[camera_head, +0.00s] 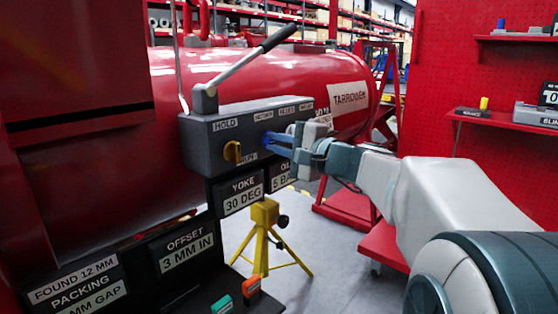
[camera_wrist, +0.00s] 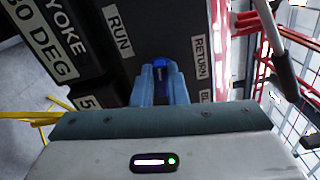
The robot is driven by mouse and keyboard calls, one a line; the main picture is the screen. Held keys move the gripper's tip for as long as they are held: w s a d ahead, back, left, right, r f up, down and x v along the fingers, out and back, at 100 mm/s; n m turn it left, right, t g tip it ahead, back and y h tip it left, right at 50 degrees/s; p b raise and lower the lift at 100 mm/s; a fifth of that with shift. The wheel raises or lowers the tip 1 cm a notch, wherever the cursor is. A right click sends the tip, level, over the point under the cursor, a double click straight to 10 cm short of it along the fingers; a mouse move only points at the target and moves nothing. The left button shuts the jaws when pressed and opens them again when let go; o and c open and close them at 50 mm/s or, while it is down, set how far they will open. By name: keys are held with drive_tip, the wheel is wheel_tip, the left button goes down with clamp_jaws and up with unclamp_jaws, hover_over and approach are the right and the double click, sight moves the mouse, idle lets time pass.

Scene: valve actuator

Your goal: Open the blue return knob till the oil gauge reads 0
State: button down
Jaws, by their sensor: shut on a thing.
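The blue return knob (camera_wrist: 160,72) sits on the face of the grey control box (camera_head: 205,150), beside the RETURN label (camera_wrist: 199,57) in the wrist view. My gripper (camera_wrist: 160,84) is shut on the knob, with one blue finger on each side of it. In the head view my gripper (camera_head: 275,142) reaches the box from the right and mostly hides the knob. The oil gauge (camera_head: 283,177) is a dark display below the box, partly covered. Its lower line starts with 5 and looks like "5 BA".
A YOKE display (camera_head: 241,192) reads 30 DEG. A yellow tripod (camera_head: 264,232) stands below. The red tank (camera_head: 190,80) lies behind.

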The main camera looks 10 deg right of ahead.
drive_tip(key=shift+n+b, duration=0.5)
drive_tip(key=shift+b, duration=0.15)
drive_tip(key=c, duration=1.4)
unclamp_jaws()
drive_tip(key=shift+c, duration=0.2)
drive_tip(key=p+v, duration=0.2)
drive_tip(key=v, duration=1.1)
drive_tip(key=shift+s+d+p, duration=0.3)
drive_tip(key=shift+p, duration=0.1)
